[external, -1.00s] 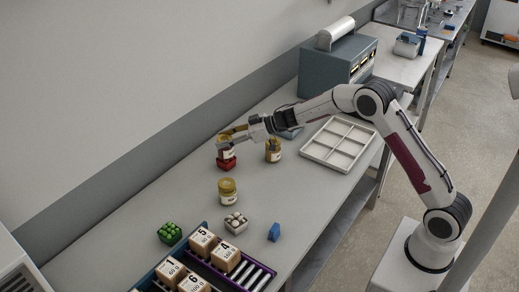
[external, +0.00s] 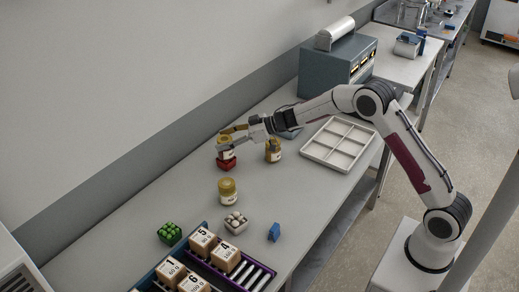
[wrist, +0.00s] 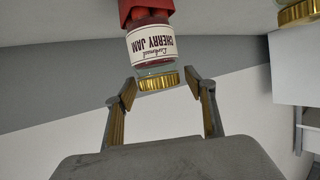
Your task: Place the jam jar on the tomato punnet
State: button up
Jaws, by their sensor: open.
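The cherry jam jar (external: 229,154), with a gold lid and white label, stands on the red tomato punnet (external: 227,164) on the bench. In the wrist view the jar (wrist: 151,45) appears upside down, with its base against the red punnet (wrist: 146,10). My gripper (external: 224,140) is at the jar's top in the external view. In the wrist view my gripper (wrist: 160,86) is open, its fingertips apart on either side of the gold lid, with gaps visible. The tomatoes themselves are hardly visible.
A yellowish jar (external: 273,151) stands right of the punnet, below my wrist. Another jar (external: 228,191) stands nearer the front. A white divided tray (external: 338,145) lies to the right. A green punnet (external: 169,233), a pale punnet (external: 236,223) and a blue item (external: 274,232) are in front.

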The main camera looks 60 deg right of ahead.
jog(key=shift+d+r, duration=0.1)
jog(key=v, duration=1.2)
dwell(0.5)
jog(key=s+d+r+m+t+h, duration=0.1)
jog(key=s+d+r+h, duration=0.15)
jog(key=r, duration=0.25)
jog(key=s+d+r+m+t+h, duration=0.1)
jog(key=s+d+r+m+h, duration=0.15)
jog(key=r, duration=0.35)
jog(key=s+d+r+m+g+h, duration=0.2)
jog(key=s+r+h, duration=0.15)
jog(key=s, duration=0.75)
jog(key=s+a+f+g, duration=0.2)
jog(key=s+a+f, duration=0.1)
jog(key=s, duration=0.7)
jog(key=s+a+f+g+y, duration=0.1)
jog(key=s+a+f+g, duration=0.1)
jog(key=s, duration=0.8)
jog(key=s+a+f+g, duration=0.1)
jog(key=s+a+f, duration=0.3)
jog(key=s, duration=0.7)
jog(key=shift+m+g, duration=0.35)
jog(key=shift+g, duration=0.05)
